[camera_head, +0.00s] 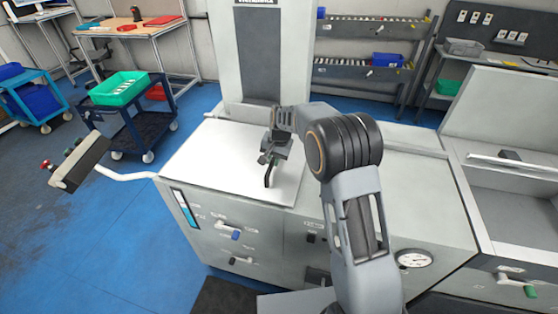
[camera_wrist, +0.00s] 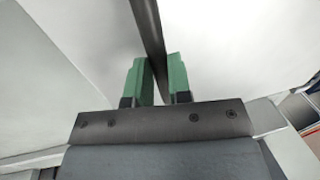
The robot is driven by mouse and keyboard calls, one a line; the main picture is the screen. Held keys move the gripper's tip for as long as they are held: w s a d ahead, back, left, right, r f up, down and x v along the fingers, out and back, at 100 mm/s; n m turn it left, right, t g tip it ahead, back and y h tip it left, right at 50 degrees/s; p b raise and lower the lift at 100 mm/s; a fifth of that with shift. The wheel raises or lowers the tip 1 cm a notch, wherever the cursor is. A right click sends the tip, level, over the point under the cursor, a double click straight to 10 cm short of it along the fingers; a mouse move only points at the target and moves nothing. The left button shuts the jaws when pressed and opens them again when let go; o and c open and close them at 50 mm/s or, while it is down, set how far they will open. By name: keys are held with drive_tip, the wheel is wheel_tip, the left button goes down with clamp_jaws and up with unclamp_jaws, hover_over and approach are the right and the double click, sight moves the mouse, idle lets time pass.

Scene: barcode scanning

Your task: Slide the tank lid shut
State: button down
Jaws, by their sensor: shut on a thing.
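The tank lid (camera_head: 212,155) is a flat white panel on top of the grey machine cabinet, on its left half. Its dark bar handle (camera_head: 268,175) stands up near the lid's right side; it also shows in the wrist view (camera_wrist: 149,30), running between the fingers. My gripper (camera_head: 269,160) reaches down over the lid. In the wrist view its green fingers (camera_wrist: 161,80) are shut on the handle. The lid's right edge is partly hidden by my arm.
A pressure gauge (camera_head: 413,259) and several valve handles are on the cabinet front. A tall column (camera_head: 248,60) rises behind the lid. A control box (camera_head: 80,162) sticks out at the left. A second cabinet with an open basin (camera_head: 515,200) stands at the right. Blue floor is free at the left.

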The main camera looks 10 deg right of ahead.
drive_tip(key=shift+a, duration=0.15)
drive_tip(key=c, duration=1.2)
unclamp_jaws()
drive_tip(key=shift+a, duration=0.15)
drive_tip(key=shift+o, duration=0.7)
drive_tip(key=shift+r, duration=0.1)
wheel_tip(320, 180, up, 14)
drive_tip(key=s+d, duration=0.1)
drive_tip(key=d, duration=0.2)
drive_tip(key=shift+s+f+b, duration=0.15)
drive_tip(key=shift+f+b, duration=0.1)
drive_tip(key=shift+b, duration=0.2)
drive_tip(key=s+d+f+n+t+h, duration=0.1)
drive_tip(key=s+d, duration=0.3)
drive_tip(key=s, duration=0.8)
drive_tip(key=s+d+f+n+t+h, duration=0.1)
drive_tip(key=s+d, duration=0.4)
drive_tip(key=s, duration=0.7)
drive_tip(key=shift+s+f+n+t, duration=0.25)
drive_tip(key=shift+f+n+t, duration=0.25)
drive_tip(key=shift+n, duration=0.7)
